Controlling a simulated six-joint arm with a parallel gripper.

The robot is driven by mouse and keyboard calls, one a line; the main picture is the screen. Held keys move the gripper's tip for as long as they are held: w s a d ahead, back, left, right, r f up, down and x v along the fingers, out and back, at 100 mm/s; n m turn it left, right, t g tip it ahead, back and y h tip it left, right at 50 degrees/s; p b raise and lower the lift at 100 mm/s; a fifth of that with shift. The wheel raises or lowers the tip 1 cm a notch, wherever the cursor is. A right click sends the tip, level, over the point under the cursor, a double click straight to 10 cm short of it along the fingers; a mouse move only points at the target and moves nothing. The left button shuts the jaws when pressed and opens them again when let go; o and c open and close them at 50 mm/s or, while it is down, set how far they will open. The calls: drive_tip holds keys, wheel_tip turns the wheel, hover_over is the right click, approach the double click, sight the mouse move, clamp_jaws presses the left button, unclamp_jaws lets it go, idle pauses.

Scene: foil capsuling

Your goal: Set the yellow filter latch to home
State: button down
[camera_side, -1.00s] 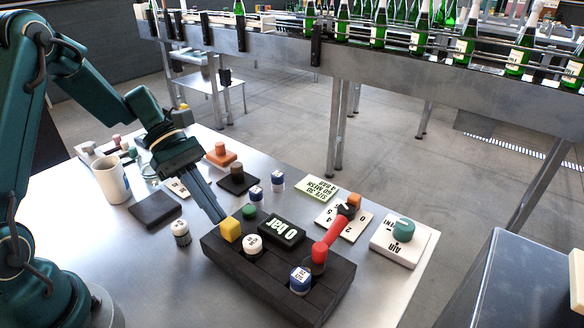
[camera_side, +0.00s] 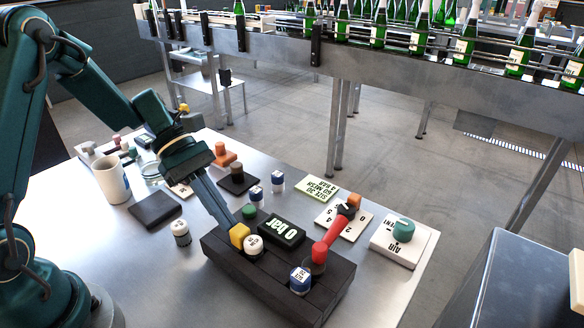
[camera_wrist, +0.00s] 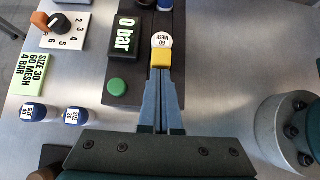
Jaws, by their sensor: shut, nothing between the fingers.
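The yellow latch (camera_side: 240,235) is a small block at the left end of the black manifold block (camera_side: 325,292). It sits close against the white-capped "60 MESH" piece (camera_side: 253,246); both also show in the wrist view, the latch (camera_wrist: 162,58) just below the round cap (camera_wrist: 162,40). My gripper (camera_side: 231,224) is shut and empty. Its fingertips (camera_wrist: 159,78) are at the near side of the latch and appear to touch it.
On the block are a "0 bar" display (camera_side: 281,233) and a green button (camera_side: 249,211). Around it stand a numbered dial (camera_side: 345,211), a "SIZE 30 60 MESH 4 BAR" card (camera_side: 316,190), an AIR unit (camera_side: 399,240), a loose cap (camera_side: 181,233) and a mug (camera_side: 112,181).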

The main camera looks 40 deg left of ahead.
drive_tip(key=a+f+v, duration=0.2)
drive_tip(key=v, duration=1)
drive_tip(key=shift+a+r, duration=0.2)
drive_tip(key=shift+r, duration=0.05)
drive_tip(key=s+d+r+m+y, duration=0.45)
drive_tip(key=d+r+m, duration=0.2)
drive_tip(key=d, duration=0.35)
drive_tip(key=s+f+m+t+y, duration=0.4)
drive_tip(key=s+m+t, duration=0.1)
drive_tip(key=m, duration=0.6)
drive_tip(key=shift+s+t, duration=0.3)
drive_tip(key=shift+s, duration=0.3)
